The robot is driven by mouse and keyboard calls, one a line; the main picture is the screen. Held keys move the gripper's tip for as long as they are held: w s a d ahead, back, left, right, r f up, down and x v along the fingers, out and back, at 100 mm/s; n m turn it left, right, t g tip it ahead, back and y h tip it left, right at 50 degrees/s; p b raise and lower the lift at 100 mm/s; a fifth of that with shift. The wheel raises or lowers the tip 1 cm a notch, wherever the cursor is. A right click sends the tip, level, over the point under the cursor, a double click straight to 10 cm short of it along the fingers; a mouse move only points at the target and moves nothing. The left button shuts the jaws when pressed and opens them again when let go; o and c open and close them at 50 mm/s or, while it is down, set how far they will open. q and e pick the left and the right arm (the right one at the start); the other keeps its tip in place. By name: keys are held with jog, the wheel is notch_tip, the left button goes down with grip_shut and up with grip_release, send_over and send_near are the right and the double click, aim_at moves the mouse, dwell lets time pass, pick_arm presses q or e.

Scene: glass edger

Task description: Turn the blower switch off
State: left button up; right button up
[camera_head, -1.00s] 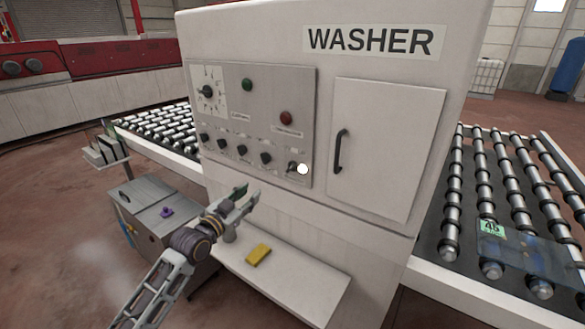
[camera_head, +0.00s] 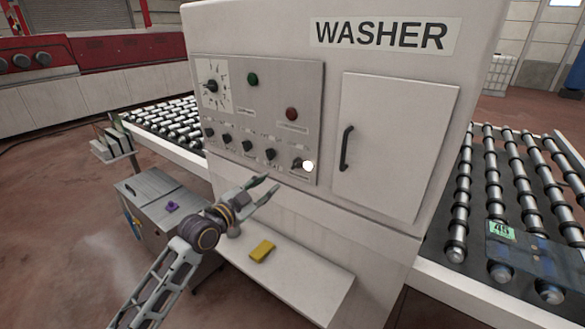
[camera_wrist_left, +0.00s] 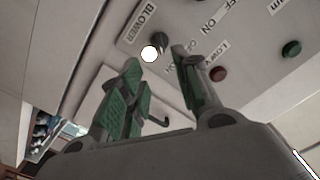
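The blower switch (camera_head: 300,163) is a small dark lever with a white ball tip, at the lower right of the grey control panel (camera_head: 270,110) on the washer. In the left wrist view the white tip (camera_wrist_left: 149,54) shows beside the BLOWER label (camera_wrist_left: 140,20). My left gripper (camera_head: 272,183) is open and empty, just below and left of the switch in the head view. In the wrist view its green-padded fingers (camera_wrist_left: 156,68) are apart, with the white tip seen near the gap between the fingertips. Contact with the switch is not visible. My right gripper is not in view.
A row of dark knobs (camera_head: 247,146) lies left of the switch, with a green button (camera_head: 253,79) and red button (camera_head: 292,114) above. A door with a handle (camera_head: 346,148) is to the right. A shelf (camera_head: 300,285) below holds a yellow block (camera_head: 262,250).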

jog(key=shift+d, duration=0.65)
pick_arm(q)
send_near(294, 165)
jog(key=shift+p+x, duration=0.9)
jog(key=shift+x, duration=3.4)
jog(key=shift+d, duration=0.15)
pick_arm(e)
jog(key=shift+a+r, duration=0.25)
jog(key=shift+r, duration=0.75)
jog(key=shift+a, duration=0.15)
